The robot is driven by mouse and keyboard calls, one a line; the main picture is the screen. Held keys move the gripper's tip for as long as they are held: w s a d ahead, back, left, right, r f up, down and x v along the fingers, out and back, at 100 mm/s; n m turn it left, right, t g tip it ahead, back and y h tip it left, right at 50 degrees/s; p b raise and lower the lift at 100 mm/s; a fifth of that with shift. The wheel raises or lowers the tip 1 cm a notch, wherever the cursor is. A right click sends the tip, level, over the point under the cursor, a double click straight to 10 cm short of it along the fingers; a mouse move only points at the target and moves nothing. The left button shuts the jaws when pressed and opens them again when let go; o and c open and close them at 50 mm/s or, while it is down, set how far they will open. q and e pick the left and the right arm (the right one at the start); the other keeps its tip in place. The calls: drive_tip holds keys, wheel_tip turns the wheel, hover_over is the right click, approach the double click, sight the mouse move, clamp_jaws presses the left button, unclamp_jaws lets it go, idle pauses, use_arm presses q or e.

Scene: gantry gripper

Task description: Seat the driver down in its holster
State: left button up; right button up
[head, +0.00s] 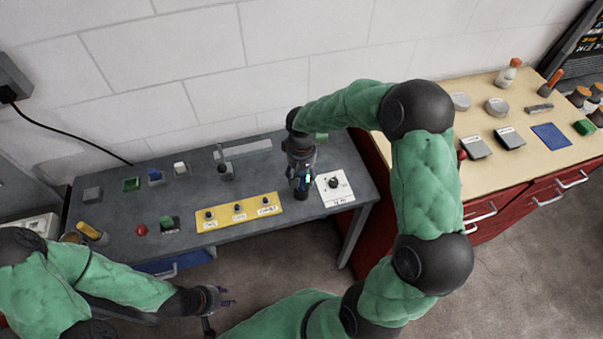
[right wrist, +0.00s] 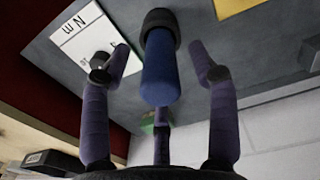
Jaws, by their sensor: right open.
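The driver shows in the right wrist view as a blue cylindrical handle (right wrist: 160,75). Its far end meets a dark round collar (right wrist: 159,22), which may be the holster; I cannot tell how deep the driver sits. My right gripper (head: 303,182) is over the right part of the grey bench. In the right wrist view its fingers (right wrist: 160,62) stand apart around the handle, with gaps visible at both sides. In the head view the gripper mostly hides the driver. My left gripper (head: 222,303) is empty in front of the bench, its fingers apart.
A white panel with a dark knob (head: 335,187) lies just right of my right gripper. A yellow strip with several knobs (head: 238,212) lies to its left. A small dark post (head: 226,170) stands behind the strip. A wood-topped red cabinet (head: 485,160) stands right of the bench (head: 120,215).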

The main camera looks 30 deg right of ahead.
wheel_tip(320, 180, up, 12)
idle(0.5)
idle(0.5)
